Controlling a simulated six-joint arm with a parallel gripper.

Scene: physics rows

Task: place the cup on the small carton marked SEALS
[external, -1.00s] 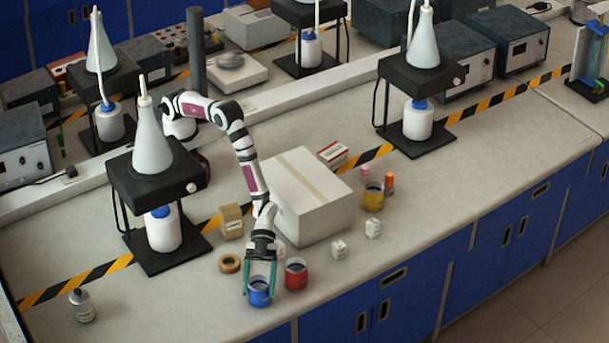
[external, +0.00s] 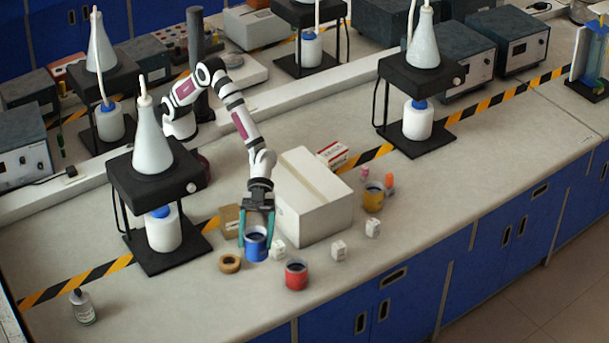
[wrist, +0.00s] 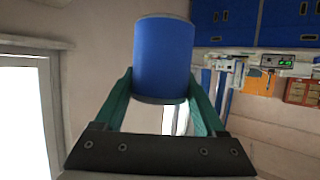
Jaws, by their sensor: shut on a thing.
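A blue cup (external: 256,247) is held upright between the teal fingers of my gripper (external: 257,232), which is shut on it. The cup seems raised off the bench. It also fills the upper middle of the wrist view (wrist: 163,58), between both fingers (wrist: 161,103). A small brown carton (external: 229,217) stands just behind and left of the cup, partly hidden by the gripper. A red and white carton (external: 333,152) lies behind the big white box. I cannot read SEALS on any carton.
A red cup (external: 296,274) and small white cubes (external: 278,249) stand close by on the right. A tape roll (external: 230,264) lies at the cup's left. The large white box (external: 318,205) stands to the right. A yellow cup (external: 373,196) is farther right.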

